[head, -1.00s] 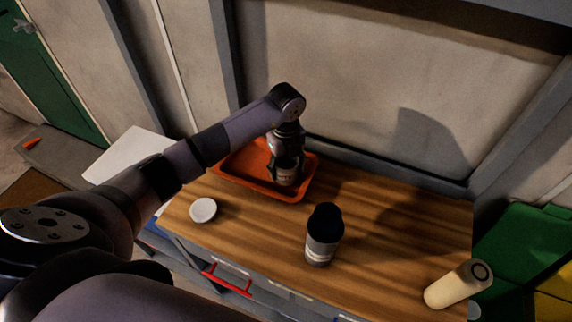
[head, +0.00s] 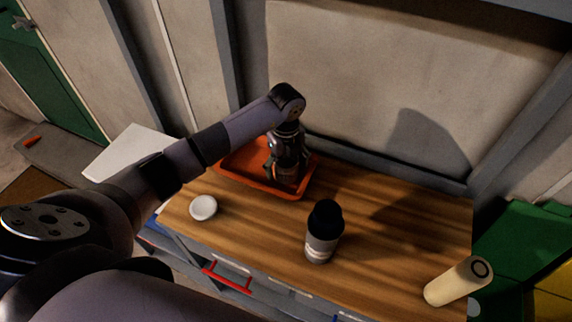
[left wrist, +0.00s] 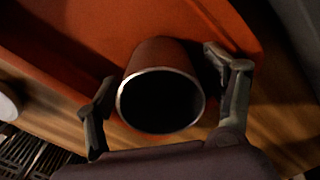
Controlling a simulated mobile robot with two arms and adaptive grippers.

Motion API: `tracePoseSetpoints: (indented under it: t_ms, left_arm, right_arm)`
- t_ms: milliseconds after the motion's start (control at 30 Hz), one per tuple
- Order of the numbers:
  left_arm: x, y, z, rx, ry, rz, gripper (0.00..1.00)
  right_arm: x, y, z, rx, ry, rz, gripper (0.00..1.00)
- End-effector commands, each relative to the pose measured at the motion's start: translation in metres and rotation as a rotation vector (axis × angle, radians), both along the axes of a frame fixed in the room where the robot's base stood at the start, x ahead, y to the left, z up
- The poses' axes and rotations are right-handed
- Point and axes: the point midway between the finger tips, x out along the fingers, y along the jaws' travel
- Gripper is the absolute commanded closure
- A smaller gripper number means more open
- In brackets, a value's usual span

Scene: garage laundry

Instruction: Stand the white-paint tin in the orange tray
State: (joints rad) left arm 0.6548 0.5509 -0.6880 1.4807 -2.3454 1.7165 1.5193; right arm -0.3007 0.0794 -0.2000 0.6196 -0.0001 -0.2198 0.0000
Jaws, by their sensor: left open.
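The orange tray (head: 238,178) lies at the back left of the wooden worktop in the head view. My left gripper (head: 285,172) is over the tray's right part and is open. In the left wrist view a tin (left wrist: 160,75) with a silver rim and a dark top stands between the open fingers of the left gripper (left wrist: 162,95), with small gaps at its sides. The orange tray (left wrist: 60,45) shows behind it. In the head view the gripper hides most of the tin, and its label cannot be read. My right gripper is not in view.
A black-topped can (head: 322,240) with a grey label stands mid-worktop. A small white round thing (head: 203,208) is at the left, and a cream cylinder (head: 458,282) is at the front right. A wall rises behind.

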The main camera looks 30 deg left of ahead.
Motion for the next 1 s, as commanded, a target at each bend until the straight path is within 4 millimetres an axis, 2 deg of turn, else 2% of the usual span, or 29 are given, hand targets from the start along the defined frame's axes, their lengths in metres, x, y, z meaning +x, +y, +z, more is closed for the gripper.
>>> tracePoseSetpoints:
  t_ms: [100, 167, 267, 500, 700, 800, 1000]
  left_arm:
    - [0.000, 0.000, 0.005, -0.001, -0.001, 0.000, 0.24]
    - [0.001, 0.000, 0.008, -0.001, -0.003, -0.001, 0.24]
    - [0.002, 0.001, 0.023, 0.001, -0.006, -0.001, 0.24]
    - [0.002, 0.001, 0.075, 0.002, -0.007, -0.001, 0.24]
    - [0.001, 0.000, 0.110, 0.001, -0.004, 0.000, 0.24]
    - [0.001, 0.000, 0.119, 0.001, -0.002, 0.000, 0.24]
    - [0.000, 0.000, 0.123, 0.000, 0.000, 0.000, 0.24]
  right_arm:
    - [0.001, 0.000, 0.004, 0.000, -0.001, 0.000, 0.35]
    - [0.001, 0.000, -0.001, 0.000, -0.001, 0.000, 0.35]
    - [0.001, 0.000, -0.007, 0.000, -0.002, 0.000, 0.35]
    - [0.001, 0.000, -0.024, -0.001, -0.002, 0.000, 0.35]
    - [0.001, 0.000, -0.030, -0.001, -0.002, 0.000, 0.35]
    - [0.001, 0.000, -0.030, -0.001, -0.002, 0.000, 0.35]
    - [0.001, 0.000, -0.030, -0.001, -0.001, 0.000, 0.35]
